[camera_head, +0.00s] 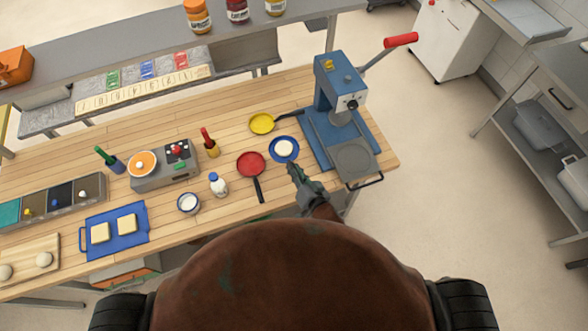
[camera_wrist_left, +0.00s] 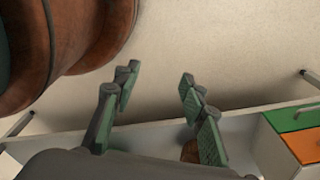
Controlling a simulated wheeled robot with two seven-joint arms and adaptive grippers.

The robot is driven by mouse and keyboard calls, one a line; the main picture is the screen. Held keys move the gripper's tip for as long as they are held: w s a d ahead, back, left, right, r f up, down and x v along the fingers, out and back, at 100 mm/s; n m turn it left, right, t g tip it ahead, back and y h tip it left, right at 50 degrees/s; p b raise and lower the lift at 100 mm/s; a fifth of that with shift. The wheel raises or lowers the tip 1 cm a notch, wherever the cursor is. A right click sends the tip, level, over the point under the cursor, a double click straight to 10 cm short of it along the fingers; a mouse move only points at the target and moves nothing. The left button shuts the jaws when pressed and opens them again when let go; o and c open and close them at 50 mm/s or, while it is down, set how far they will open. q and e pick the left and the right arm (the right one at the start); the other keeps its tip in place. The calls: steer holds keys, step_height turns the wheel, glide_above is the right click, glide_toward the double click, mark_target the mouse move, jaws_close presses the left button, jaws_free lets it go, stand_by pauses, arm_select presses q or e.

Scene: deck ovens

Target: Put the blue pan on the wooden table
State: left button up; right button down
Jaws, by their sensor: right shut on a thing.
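The blue pan (camera_head: 274,154) has a round white thing inside it and appears over the wooden table (camera_head: 330,192), left of the blue press machine. I cannot tell whether it touches the tabletop or is held slightly above it. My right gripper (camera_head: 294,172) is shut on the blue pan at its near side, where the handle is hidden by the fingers. My left gripper (camera_wrist_left: 155,90) shows in the left wrist view with its fingers apart and nothing between them. It is hidden in the head view.
A red pan (camera_head: 250,163) and a yellow pan (camera_head: 261,124) lie left of the blue pan. The blue press machine (camera_head: 338,85) with its red-handled lever stands close on the right. A white-capped bottle (camera_head: 217,185) and a bowl (camera_head: 188,203) stand farther left.

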steer(key=w+f+b, duration=0.5)
steer(key=shift+d, duration=0.25)
steer(key=shift+w+f+b, duration=0.35)
steer(key=shift+w+b, duration=0.1)
steer(key=shift+b, duration=0.15)
steer(key=f+b, duration=0.1)
steer(key=b, duration=0.1)
steer(key=f+b, duration=0.1)
steer(key=f, duration=0.1)
steer(key=shift+w+d+f+b, duration=0.15)
steer(key=shift+w+f+b, duration=0.1)
steer(key=shift+w+b, duration=0.15)
steer(key=shift+s+f+b, duration=0.1)
steer(key=shift+f+b, duration=0.2)
steer(key=shift+b, duration=0.15)
steer(key=shift+r, duration=0.1)
